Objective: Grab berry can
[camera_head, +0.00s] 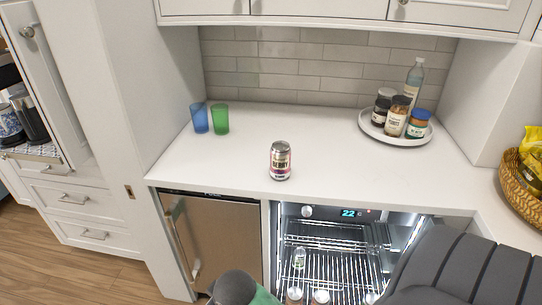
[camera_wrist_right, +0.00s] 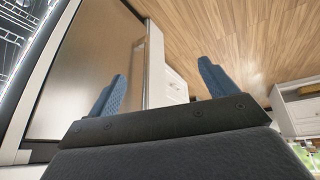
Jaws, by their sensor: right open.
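The berry can (camera_head: 280,161) stands upright on the white countertop (camera_head: 240,160), close to its front edge. It has a silver top and a dark and pink label that reads "BERRY". Nothing is holding it. My right gripper (camera_wrist_right: 160,88) shows in the right wrist view, with its two blue-padded fingers wide apart and nothing between them. It is below the counter, facing a brushed-metal door and the wooden floor, away from the can. The can is not in the right wrist view. My left gripper is not in either view.
Blue (camera_head: 200,118) and green (camera_head: 220,119) cups stand back left of the can. A round tray (camera_head: 371,130) with jars and a bottle (camera_head: 414,77) is at the back right. A lit fridge (camera_head: 330,240) is under the counter. The counter around the can is clear.

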